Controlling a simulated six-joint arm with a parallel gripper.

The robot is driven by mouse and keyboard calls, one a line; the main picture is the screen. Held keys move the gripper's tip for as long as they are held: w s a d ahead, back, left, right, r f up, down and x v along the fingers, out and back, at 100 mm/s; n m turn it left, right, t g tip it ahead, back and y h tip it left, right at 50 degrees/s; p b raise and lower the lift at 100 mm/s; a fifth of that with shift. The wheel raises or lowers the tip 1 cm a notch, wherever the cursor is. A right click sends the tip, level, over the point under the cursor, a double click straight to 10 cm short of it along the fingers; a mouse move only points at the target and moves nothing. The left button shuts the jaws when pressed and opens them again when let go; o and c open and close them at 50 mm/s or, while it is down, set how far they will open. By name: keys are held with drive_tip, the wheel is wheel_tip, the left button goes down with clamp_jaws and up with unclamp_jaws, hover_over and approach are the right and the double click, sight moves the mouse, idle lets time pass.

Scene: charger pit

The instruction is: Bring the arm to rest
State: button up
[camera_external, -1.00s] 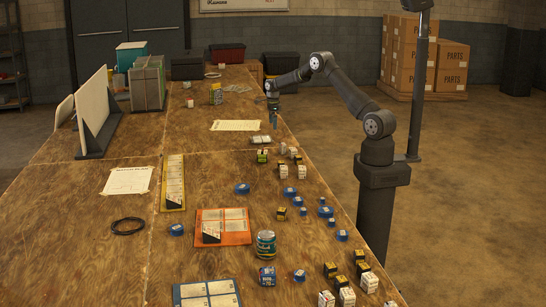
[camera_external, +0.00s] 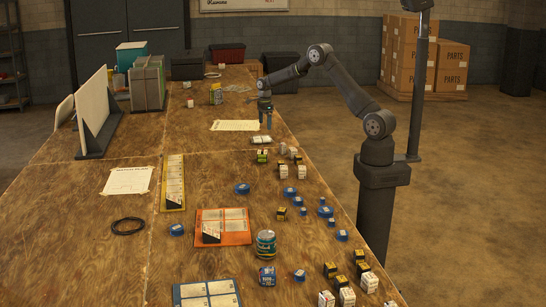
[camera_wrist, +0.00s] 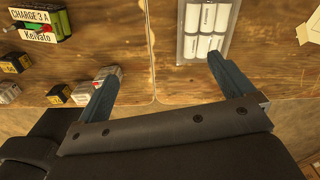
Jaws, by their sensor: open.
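My gripper (camera_external: 265,120) hangs over the far right part of the wooden table (camera_external: 130,230), its fingers pointing down. In the wrist view my gripper (camera_wrist: 162,75) shows two blue fingers set wide apart with nothing between them. I cannot tell the exact height of the fingertips above the table.
Small yellow-black and white boxes (camera_external: 284,172) and blue round pieces (camera_external: 242,188) stand along the right side. An orange tray (camera_external: 236,238), a striped jar (camera_external: 265,244) and a yellow tray (camera_external: 173,205) are nearer.

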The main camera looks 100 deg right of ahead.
drive_tip(key=w+a+n, duration=0.3)
drive_tip(key=w+a, duration=0.3)
drive_tip(key=a, duration=0.8)
drive_tip(key=w+a+n, duration=0.3)
drive_tip(key=w+a, duration=0.3)
drive_tip(key=a, duration=0.9)
drive_tip(key=w+a+n, duration=0.2)
drive_tip(key=w+a, duration=0.4)
drive_tip(key=a, duration=0.8)
drive_tip(key=shift+w+a+n, duration=0.15)
drive_tip(key=shift+a+n, duration=0.25)
